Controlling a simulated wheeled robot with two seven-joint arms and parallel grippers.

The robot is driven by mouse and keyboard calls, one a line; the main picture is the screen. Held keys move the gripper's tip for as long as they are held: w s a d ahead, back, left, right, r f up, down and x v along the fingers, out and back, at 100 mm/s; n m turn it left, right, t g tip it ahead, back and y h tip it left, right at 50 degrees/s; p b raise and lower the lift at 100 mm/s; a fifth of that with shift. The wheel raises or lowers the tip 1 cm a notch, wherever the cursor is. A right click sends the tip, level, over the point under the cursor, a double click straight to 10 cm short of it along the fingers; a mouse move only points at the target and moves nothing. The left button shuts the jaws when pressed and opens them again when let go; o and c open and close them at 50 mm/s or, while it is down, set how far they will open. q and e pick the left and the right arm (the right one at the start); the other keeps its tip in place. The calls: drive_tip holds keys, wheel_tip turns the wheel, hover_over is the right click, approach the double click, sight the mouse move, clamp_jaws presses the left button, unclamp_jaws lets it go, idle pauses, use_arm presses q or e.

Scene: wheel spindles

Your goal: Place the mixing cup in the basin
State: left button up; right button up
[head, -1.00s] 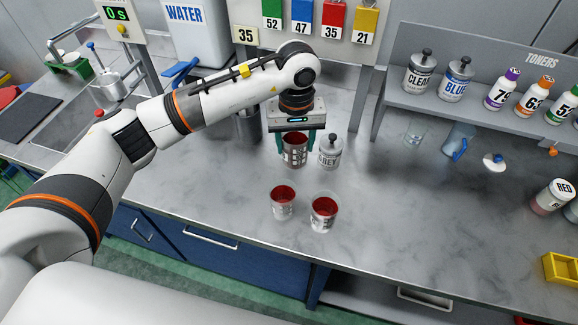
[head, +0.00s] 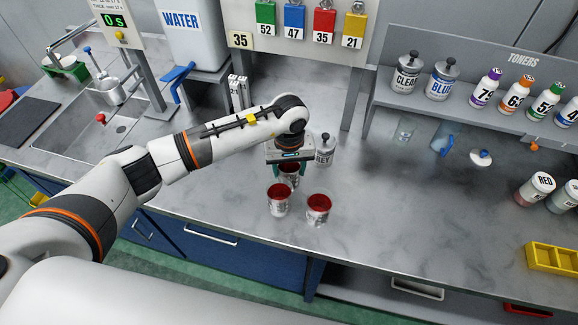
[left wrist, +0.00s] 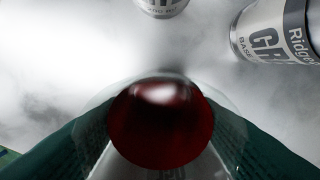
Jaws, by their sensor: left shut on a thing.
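My left gripper (head: 289,168) is shut on a cup with dark red contents (head: 289,180), just behind two other cups on the counter. In the left wrist view the held cup (left wrist: 160,125) is seen from above, between the green fingers. One standing cup with red contents (head: 278,203) is in front of the gripper and partly overlaps the held cup. The other red cup (head: 319,209) stands to its right. Whether the held cup touches the counter cannot be told. The basin (head: 118,127) is a steel sink at the left. My right gripper is not in view.
A grey-labelled can (head: 324,152) stands close to the gripper's right; it also shows in the left wrist view (left wrist: 268,35). A metal pot (head: 108,90) is at the sink. The water tank (head: 188,35) stands behind.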

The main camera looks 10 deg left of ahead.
use_arm(q)
drive_tip(key=shift+f, duration=0.2)
drive_tip(key=o, duration=0.9)
drive_tip(key=shift+r, duration=0.1)
drive_tip(key=shift+o, duration=0.2)
